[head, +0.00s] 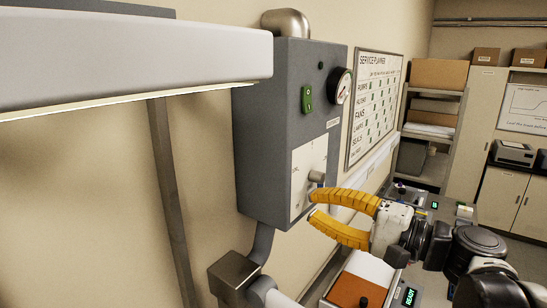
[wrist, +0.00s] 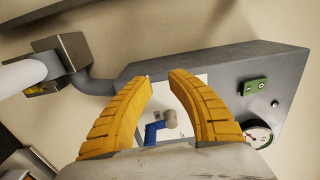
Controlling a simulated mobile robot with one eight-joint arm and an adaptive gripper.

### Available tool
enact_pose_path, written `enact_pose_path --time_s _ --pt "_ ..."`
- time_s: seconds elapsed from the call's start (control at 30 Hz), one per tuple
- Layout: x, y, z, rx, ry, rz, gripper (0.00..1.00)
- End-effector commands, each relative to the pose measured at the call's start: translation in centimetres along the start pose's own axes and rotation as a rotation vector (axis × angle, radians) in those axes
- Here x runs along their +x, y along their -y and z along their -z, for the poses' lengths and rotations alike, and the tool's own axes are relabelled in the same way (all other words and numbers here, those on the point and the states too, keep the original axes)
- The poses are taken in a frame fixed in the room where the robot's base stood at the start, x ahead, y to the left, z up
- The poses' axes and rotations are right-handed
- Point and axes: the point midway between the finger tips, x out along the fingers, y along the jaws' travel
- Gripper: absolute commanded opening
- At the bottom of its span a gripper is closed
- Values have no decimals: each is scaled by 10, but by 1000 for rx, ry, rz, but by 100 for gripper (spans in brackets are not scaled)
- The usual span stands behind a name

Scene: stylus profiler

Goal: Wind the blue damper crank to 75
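The damper crank shows in the wrist view as a short blue arm (wrist: 153,133) with a grey knob (wrist: 171,119) at its end. In the head view I see the grey knob (head: 316,176) in front of the white dial plate (head: 308,158); the blue is not clear there. The plate's marks are too small to read. My gripper (head: 312,205) has its two yellow fingers apart, with the tips just below and right of the knob. In the wrist view the crank appears between the fingers of my gripper (wrist: 161,77), with nothing visibly clamped. Whether they touch is unclear.
The grey wall box (head: 270,130) carries the plate, a green switch (head: 306,99) and a round gauge (head: 342,87). A duct (head: 235,275) runs below it. A pale overhead beam (head: 130,60) crosses the upper left. A bench with an orange-brown item (head: 355,291) lies below my gripper.

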Motion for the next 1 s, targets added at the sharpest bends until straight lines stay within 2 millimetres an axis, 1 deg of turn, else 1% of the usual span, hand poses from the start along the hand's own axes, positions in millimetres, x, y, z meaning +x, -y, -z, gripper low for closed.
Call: enact_pose_path --time_s 0.13,0.17,0.2,0.23,0.57,0.67,1.0 --pt "0 0 0 0 0 0 21" --pt "0 0 0 0 0 0 26" --pt "0 0 0 0 0 0 39" --pt "0 0 0 0 0 0 45" --pt "-3 0 1 0 -2 0 45" --pt "-13 1 1 0 -4 0 45" --pt "-58 0 1 0 -5 0 45"
